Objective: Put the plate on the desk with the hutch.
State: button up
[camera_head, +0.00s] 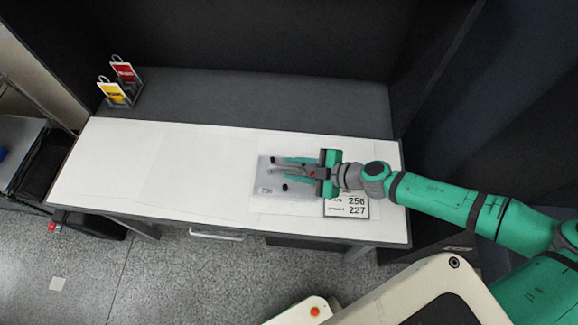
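A pale grey, flat rectangular plate (265,189) lies on or just above the white top of a desk (200,160), right of its middle; I cannot tell whether it touches. The desk has a dark hutch (240,95) along its back. My gripper (283,171) reaches in from the right, over the plate. Its green fingers are spread apart, one toward the back and one toward the front. A grey strip shows between them. Two small black spots sit near the fingertips. The gripper hides the plate's right part.
A card with black numbers (347,207) lies at the desk's front right, by my gripper. A holder with red and yellow tags (122,85) stands at the back left. The left half of the desktop is clear. A dark panel (425,60) rises at the right.

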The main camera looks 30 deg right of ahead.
jog(key=v, duration=0.9)
jog(key=shift+r, duration=0.15)
jog(key=shift+d, duration=0.15)
